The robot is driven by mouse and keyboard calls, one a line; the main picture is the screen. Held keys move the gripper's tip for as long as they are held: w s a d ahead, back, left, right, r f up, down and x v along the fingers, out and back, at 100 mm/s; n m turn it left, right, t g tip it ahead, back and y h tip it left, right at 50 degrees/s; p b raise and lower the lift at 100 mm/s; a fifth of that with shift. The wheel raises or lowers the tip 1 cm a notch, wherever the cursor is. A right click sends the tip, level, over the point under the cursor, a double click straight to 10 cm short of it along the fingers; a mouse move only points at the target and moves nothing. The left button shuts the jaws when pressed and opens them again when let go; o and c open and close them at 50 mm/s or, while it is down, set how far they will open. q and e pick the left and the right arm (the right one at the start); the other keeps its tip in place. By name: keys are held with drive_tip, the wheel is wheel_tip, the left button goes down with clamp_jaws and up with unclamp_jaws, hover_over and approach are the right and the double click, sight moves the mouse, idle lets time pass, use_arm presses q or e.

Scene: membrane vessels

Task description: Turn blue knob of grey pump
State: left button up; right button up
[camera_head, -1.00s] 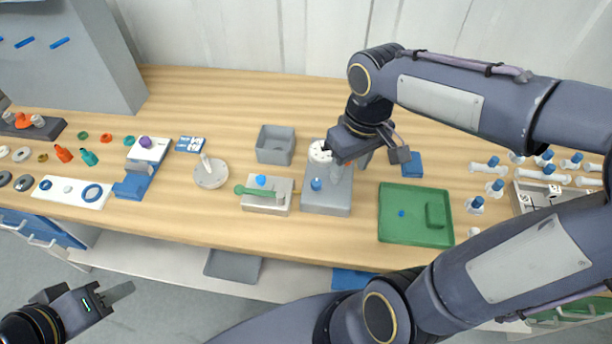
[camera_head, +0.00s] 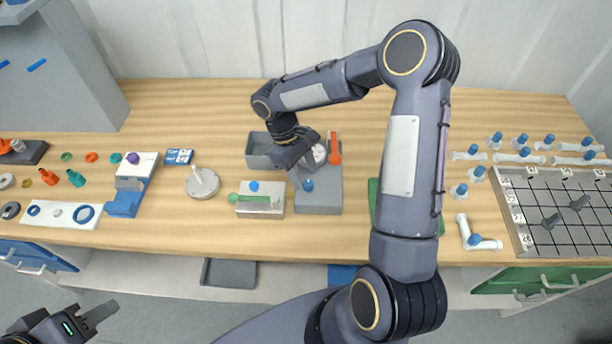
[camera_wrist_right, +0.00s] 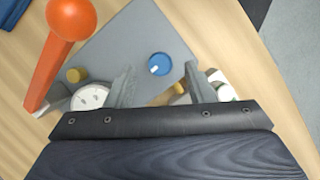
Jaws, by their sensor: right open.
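The grey pump (camera_head: 318,203) is a box on the table with a small blue knob (camera_head: 308,185) on top. In the right wrist view the knob (camera_wrist_right: 158,64) is a blue disc with a white mark, on the pump's grey top (camera_wrist_right: 128,45). My right gripper (camera_head: 298,182) is over the pump, close to the knob. In the wrist view its two fingers (camera_wrist_right: 159,72) are apart, with the knob showing between their tips and nothing held. Contact with the knob cannot be told. My left gripper (camera_head: 92,312) is at the bottom left, away from the table; its jaws are unclear.
A beige block (camera_head: 272,210) with a green handle is just left. A grey bin (camera_head: 258,160) is behind. A green tray (camera_head: 374,195) is right, partly hidden by my arm.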

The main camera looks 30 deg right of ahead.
sight(308, 186)
drive_tip(key=shift+x, duration=1.3)
drive_tip(key=c, duration=1)
